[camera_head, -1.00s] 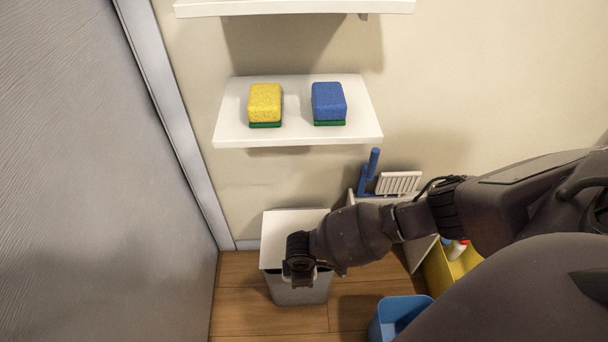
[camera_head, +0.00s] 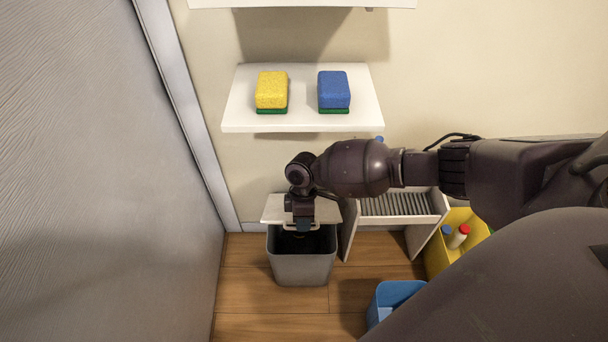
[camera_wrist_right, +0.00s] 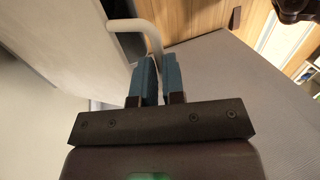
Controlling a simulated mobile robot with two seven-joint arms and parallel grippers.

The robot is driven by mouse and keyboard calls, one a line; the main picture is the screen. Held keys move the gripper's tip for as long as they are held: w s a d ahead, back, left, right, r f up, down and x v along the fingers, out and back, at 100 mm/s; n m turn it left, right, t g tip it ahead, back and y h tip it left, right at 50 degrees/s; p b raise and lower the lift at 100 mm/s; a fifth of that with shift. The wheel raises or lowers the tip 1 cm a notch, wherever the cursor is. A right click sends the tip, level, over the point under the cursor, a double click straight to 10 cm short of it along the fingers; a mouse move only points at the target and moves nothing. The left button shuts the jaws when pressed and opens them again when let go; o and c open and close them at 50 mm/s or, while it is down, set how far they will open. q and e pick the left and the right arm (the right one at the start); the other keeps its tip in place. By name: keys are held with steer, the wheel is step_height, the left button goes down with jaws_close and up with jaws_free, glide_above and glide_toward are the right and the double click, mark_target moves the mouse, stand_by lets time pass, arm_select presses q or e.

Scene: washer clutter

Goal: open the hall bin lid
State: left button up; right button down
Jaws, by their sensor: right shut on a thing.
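The hall bin (camera_head: 303,268) is a grey bin on the wooden floor below the shelf. Its pale lid (camera_head: 272,210) is raised and tilted up at the back, and the dark inside of the bin shows. My right gripper (camera_head: 300,230) is at the lid, above the bin's mouth, and hides part of the lid. In the right wrist view its blue fingers (camera_wrist_right: 158,80) are shut on a white bent handle (camera_wrist_right: 140,27). My left gripper is not in view.
A shelf (camera_head: 365,115) with a yellow sponge (camera_head: 271,90) and a blue sponge (camera_head: 334,90) is above the bin. A slatted rack (camera_head: 400,204), a yellow crate (camera_head: 440,262) with bottles and a blue container (camera_head: 385,300) stand right. A grey panel (camera_head: 90,180) bounds the left.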

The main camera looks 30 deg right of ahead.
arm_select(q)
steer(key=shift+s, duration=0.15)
arm_select(e)
steer(key=shift+w+d, duration=0.15)
steer(key=shift+d, duration=0.1)
steer(key=c, duration=1.2)
jaws_free()
steer(key=w+d, duration=0.2)
steer(key=w, duration=0.1)
steer(key=w+d, duration=0.1)
steer(key=shift+w+r, duration=0.2)
steer(key=shift+r, duration=0.1)
arm_select(q)
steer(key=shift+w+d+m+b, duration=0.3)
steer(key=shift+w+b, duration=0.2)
steer(key=shift+b, duration=0.45)
arm_select(e)
steer(key=w+d, duration=0.4)
steer(key=w, duration=0.1)
steer(key=shift+w+r, duration=0.3)
steer(key=shift+w, duration=0.1)
